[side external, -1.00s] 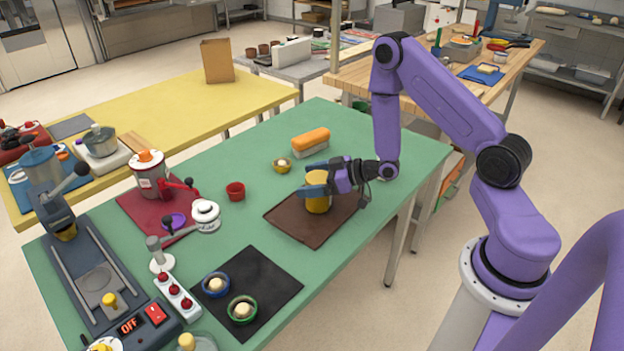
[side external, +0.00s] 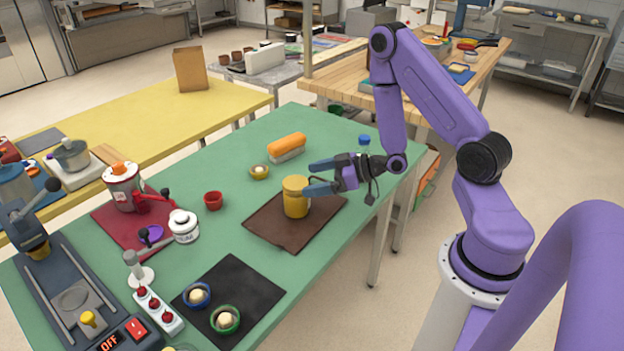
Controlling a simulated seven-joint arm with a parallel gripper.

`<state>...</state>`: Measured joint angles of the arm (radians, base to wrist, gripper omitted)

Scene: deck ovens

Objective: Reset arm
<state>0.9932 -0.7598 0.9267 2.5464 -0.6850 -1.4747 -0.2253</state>
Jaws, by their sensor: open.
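My gripper (side external: 309,178) is open and empty above the green table, its fingers pointing left. A yellow jar (side external: 295,197) stands upright on the brown mat (side external: 268,224), just left of and below the fingertips. The fingers look clear of the jar, with a small gap. My purple arm reaches in from the right.
A blue-capped bottle (side external: 364,142) is close behind my wrist. A black mat (side external: 245,277) holds two small bowls. A grey machine (side external: 75,298) is at left.

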